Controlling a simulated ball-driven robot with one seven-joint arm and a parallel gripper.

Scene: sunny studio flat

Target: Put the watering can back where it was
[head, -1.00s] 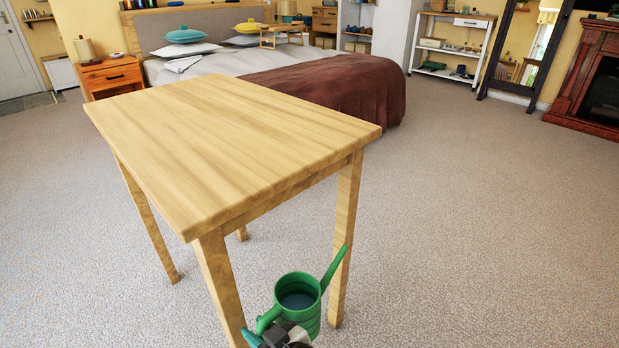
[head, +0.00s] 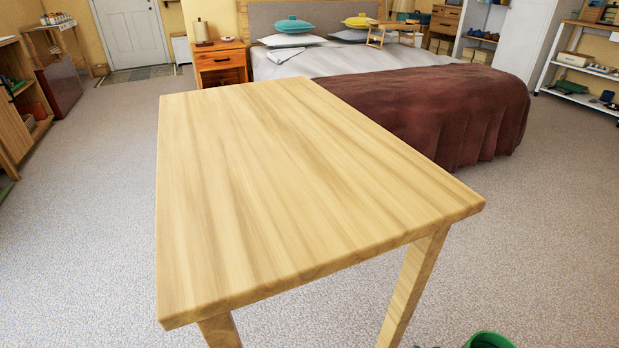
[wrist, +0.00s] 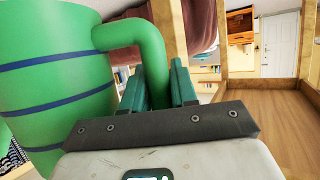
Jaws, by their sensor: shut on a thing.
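The watering can (wrist: 50,90) is green with dark blue bands and fills the left of the wrist view. In the head view only a bit of its green rim (head: 490,341) shows at the bottom edge, to the right of the table's front leg; the rest is cut off. My gripper (wrist: 160,85) has dark green fingers and is shut on the can's curved green handle. The can's spout is hidden in both current views.
A bare wooden table (head: 300,180) stands close in front, its top clear. Behind it are a bed (head: 420,85) with a brown blanket and an orange nightstand (head: 220,62). Carpet is open at left and right. A white shelf (head: 580,75) stands far right.

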